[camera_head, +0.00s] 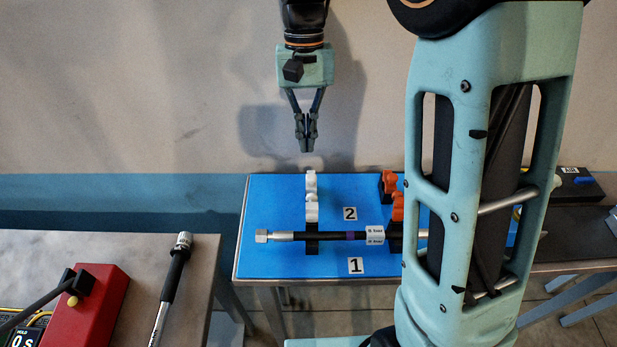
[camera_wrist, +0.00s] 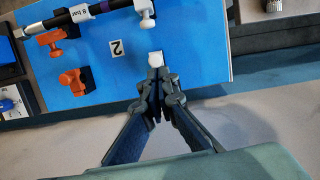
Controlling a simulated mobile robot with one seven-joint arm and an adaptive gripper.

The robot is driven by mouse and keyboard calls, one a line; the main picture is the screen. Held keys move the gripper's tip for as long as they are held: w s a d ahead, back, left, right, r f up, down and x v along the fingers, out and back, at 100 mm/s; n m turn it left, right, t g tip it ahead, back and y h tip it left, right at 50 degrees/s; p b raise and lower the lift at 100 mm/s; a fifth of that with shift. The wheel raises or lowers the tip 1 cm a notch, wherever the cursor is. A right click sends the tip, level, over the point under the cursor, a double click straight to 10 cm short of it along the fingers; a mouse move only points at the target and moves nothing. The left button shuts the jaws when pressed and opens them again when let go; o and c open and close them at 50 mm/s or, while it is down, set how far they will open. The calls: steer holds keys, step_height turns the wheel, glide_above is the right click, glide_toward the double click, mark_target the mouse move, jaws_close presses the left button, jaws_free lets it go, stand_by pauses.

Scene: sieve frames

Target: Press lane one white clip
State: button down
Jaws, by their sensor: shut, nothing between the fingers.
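The blue board (camera_head: 285,264) carries lane labels 1 (camera_head: 355,265) and 2 (camera_head: 350,213). A dark rod with a purple band (camera_head: 334,236) and a white "8 bar" label lies across lane one. The lane-one white clip (camera_head: 312,211) stands just behind the rod, apparently raised; it also shows at the top of the wrist view (camera_wrist: 145,9). The lane-two white clip (camera_head: 311,184) stands behind it and appears just beyond my fingertips in the wrist view (camera_wrist: 155,58). My gripper (camera_head: 307,148) is shut and empty above the board's back edge, clear of the clips.
Orange clips stand at lane one (camera_head: 398,206) and lane two (camera_head: 389,181). My arm hides the board's right part. A second rod (camera_head: 173,275) and a red box (camera_head: 92,308) are on the left table. A black box marked AIR (camera_head: 590,193) stands at right.

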mark_target(312, 207)
steer(key=x, duration=0.6)
steer(key=shift+f, duration=0.1)
steer(key=shift+s, duration=2)
